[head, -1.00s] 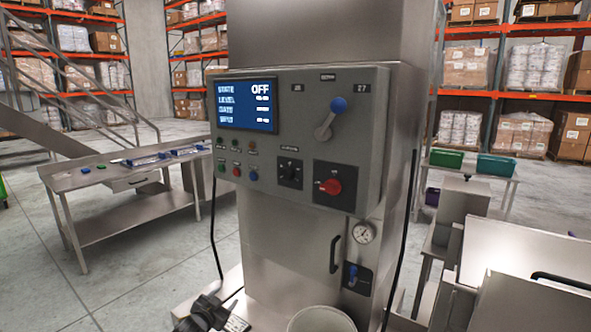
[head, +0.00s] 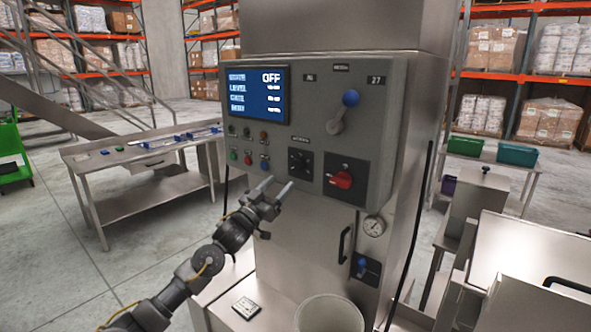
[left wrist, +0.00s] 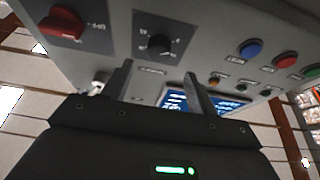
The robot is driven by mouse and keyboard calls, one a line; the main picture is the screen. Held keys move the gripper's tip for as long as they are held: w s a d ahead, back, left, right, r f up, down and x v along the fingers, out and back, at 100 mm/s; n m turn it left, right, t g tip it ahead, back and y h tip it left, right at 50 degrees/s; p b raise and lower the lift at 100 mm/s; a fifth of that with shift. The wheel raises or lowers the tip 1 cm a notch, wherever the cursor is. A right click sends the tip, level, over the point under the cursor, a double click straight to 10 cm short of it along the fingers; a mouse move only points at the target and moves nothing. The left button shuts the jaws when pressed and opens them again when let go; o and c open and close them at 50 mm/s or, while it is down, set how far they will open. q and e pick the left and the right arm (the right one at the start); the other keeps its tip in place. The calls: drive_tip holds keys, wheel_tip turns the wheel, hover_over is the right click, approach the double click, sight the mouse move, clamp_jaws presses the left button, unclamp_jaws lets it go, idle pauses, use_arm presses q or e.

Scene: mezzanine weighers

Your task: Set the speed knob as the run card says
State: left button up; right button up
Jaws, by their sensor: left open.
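The speed knob appears to be the small black knob (head: 300,163) on a dark plate low on the machine's grey panel; its setting is too small to read. It also shows in the left wrist view (left wrist: 159,45), upside down and beyond the fingertips. My left gripper (head: 276,186) is open and empty, just below and left of the knob and apart from it. Its two fingers show in the left wrist view (left wrist: 156,85). My right gripper is not in view.
A red rotary switch (head: 342,180) is right of the knob. Several coloured buttons (head: 248,159) are to its left. A blue-tipped lever (head: 343,112) stands above. The screen (head: 258,95) reads OFF.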

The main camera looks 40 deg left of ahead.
sight(295, 168)
use_arm(q)
drive_tip(key=p+x, duration=0.2)
drive_tip(key=x, duration=0.4)
drive_tip(key=shift+w+d+r, duration=0.1)
drive_tip(key=shift+r, duration=0.15)
drive_tip(key=shift+w+r, duration=0.1)
drive_tip(key=shift+w, duration=0.55)
drive_tip(key=shift+c, duration=0.2)
